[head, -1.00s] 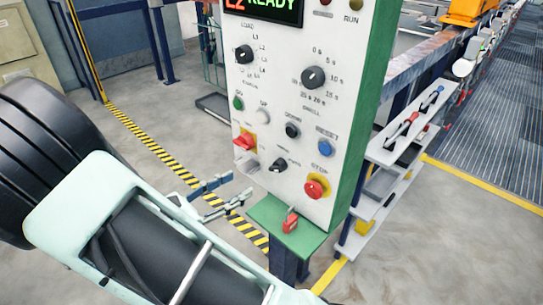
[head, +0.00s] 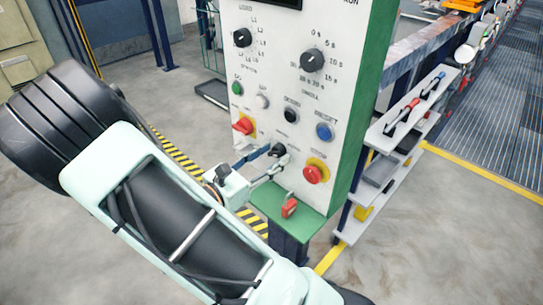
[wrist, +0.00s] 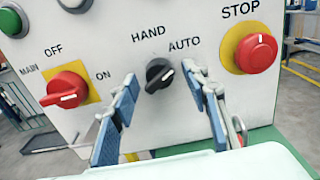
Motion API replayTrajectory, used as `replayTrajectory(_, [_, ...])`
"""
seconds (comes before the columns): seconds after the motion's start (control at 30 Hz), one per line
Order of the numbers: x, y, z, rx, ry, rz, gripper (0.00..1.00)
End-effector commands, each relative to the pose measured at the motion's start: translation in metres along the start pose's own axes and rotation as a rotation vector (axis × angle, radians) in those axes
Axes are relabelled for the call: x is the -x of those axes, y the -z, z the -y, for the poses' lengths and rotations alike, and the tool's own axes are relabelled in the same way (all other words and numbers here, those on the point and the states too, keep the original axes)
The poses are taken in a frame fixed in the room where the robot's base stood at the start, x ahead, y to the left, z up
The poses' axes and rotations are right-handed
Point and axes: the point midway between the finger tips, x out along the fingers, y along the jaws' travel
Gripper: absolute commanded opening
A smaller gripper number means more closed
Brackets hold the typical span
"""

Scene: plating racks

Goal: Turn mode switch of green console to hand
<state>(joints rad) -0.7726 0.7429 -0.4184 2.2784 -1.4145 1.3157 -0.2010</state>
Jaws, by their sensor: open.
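The green console (head: 345,150) has a white front panel and green sides. Its mode switch (wrist: 158,75) is a small black knob below the HAND and AUTO labels. The knob's light pointer line slants up to the right, toward AUTO. In the head view the mode switch (head: 278,150) is low on the panel, just beyond the fingertips. My gripper (wrist: 160,82) is open and empty, with one blue-padded finger on each side of the knob in the wrist view. I cannot tell whether either finger touches it. The gripper also shows in the head view (head: 274,157).
A red main switch (wrist: 67,90) is left of the knob, and a red STOP button (wrist: 256,53) is right. A green ledge (head: 305,218) with a red padlock (head: 289,207) juts out below. A shelf rack (head: 400,150) stands to the right.

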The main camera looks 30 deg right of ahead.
Motion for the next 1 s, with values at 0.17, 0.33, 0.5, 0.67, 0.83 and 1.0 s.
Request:
replayTrajectory(0.17, [-0.0024,-0.0001,0.0002,0.0,0.0,0.0,0.42])
replayTrajectory(0.33, [-0.0022,-0.0002,0.0001,0.0,0.0,0.0,0.37])
replayTrajectory(0.5, [-0.0021,-0.0002,0.0001,-0.001,0.001,0.0,0.18])
replayTrajectory(0.67, [-0.002,-0.0003,0.0001,-0.001,0.001,0.0,0.05])
replayTrajectory(0.83, [-0.0019,-0.0014,0.0001,0.015,0.001,0.0,0.05])
replayTrajectory(1.0, [-0.002,-0.0039,0.0002,0.073,0.001,0.0,0.05])
